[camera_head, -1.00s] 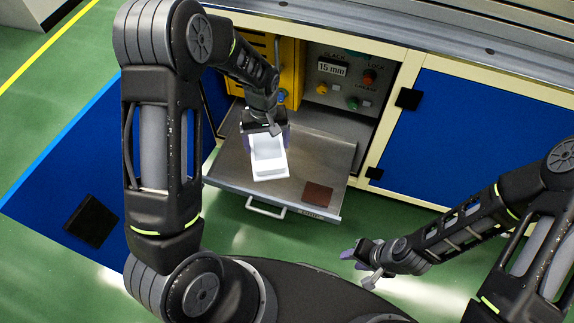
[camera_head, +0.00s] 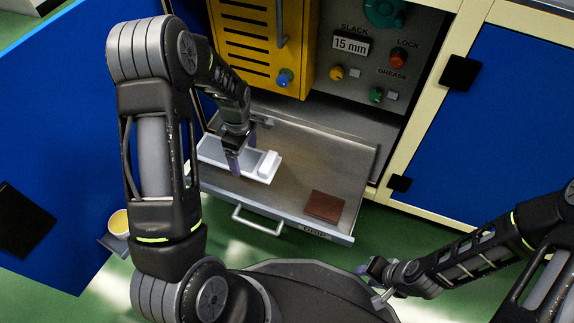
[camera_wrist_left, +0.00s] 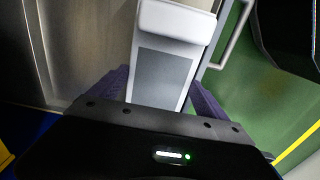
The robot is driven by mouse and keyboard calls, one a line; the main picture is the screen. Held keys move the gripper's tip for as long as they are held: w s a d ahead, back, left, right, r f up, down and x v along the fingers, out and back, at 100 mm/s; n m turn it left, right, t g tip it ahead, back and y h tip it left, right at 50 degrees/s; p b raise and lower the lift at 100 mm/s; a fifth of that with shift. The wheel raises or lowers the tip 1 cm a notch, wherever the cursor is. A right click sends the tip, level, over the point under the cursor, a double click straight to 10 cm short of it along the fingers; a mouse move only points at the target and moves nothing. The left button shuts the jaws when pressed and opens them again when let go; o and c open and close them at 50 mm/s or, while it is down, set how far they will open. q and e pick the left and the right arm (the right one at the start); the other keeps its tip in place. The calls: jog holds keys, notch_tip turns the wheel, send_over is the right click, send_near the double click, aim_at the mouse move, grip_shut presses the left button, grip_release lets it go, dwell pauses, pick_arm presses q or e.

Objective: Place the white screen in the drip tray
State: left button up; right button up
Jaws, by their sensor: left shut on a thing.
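The white screen (camera_head: 262,165) is a white slab with a grey panel and a raised white block at one end. It is over the left part of the metal drip tray (camera_head: 300,165), lying roughly flat; I cannot tell whether it touches the tray floor. My left gripper (camera_head: 242,160) is shut on it, with purple fingers on either side. In the left wrist view the white screen (camera_wrist_left: 165,65) sits between the fingers (camera_wrist_left: 158,95), its block end pointing away. My right gripper (camera_head: 372,278) is low at the right, away from the tray; its jaws are too small to judge.
A brown square (camera_head: 324,206) lies on the tray's right front. The tray has a front handle (camera_head: 258,220). Behind are a yellow box (camera_head: 255,40) and a control panel (camera_head: 375,60) with knobs. An open blue door (camera_head: 60,130) stands at left.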

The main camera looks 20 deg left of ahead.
aim_at(245, 159)
pick_arm(q)
notch_tip(245, 159, down, 5)
jog(key=shift+b, duration=1.25)
jog(key=shift+f+b, duration=1.25)
jog(key=shift+f, duration=1.2)
jog(key=shift+f, duration=0.1)
jog(key=shift+f, duration=0.15)
jog(key=o, duration=1.2)
jog(key=shift+o, duration=0.2)
notch_tip(245, 159, up, 12)
jog(key=p, duration=0.6)
jog(key=shift+r, duration=0.25)
